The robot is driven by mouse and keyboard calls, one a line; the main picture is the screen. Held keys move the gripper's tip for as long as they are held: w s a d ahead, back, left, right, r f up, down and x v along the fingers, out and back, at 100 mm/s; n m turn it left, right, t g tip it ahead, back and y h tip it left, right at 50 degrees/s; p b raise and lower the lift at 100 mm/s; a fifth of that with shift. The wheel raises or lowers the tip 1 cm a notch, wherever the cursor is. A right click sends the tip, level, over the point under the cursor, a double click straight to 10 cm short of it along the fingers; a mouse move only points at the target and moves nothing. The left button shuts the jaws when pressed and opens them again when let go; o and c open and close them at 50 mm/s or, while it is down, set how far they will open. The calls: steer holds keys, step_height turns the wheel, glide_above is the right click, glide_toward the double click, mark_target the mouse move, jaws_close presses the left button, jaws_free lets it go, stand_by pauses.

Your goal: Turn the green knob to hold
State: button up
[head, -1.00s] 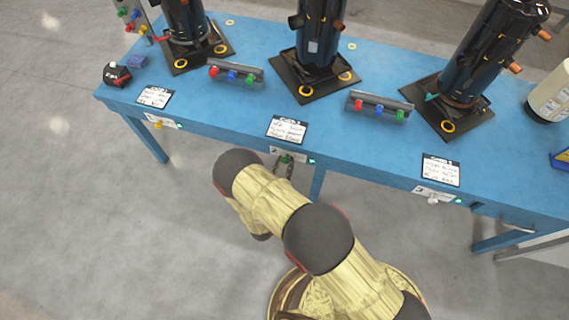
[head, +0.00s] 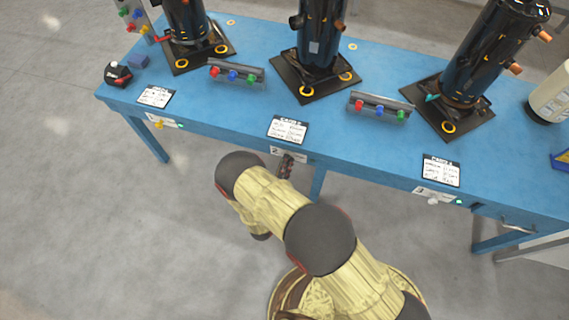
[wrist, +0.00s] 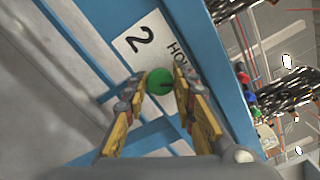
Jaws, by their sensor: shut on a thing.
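The green knob (wrist: 159,79) sits on a white plate (wrist: 140,42) marked "2" and "HO…", the rest of the word being hidden. My gripper (wrist: 160,88) has its two yellow fingers on either side of the knob, shut on it. A dark mark shows on the knob's lower right part, towards the right fingertip. In the head view my gripper (head: 286,165) is at the table's front edge, below the middle card, and covers the knob.
The blue table (head: 220,108) carries dark cylinders on black bases, button bars (head: 237,74) and written cards (head: 288,129). A yellow knob (head: 159,124) and a white knob (head: 433,201) sit on the front edge to either side. The floor in front is clear.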

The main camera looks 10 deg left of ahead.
steer(key=n, duration=0.5)
steer(key=shift+f+n, duration=0.1)
steer(key=shift+n, duration=0.3)
steer(key=shift+a+n, duration=0.1)
steer(key=shift+n, duration=0.2)
steer(key=o, duration=1.1)
steer(key=shift+o, duration=0.2)
steer(key=shift+s, duration=0.1)
steer(key=s, duration=1.1)
steer(key=shift+s+a, duration=0.4)
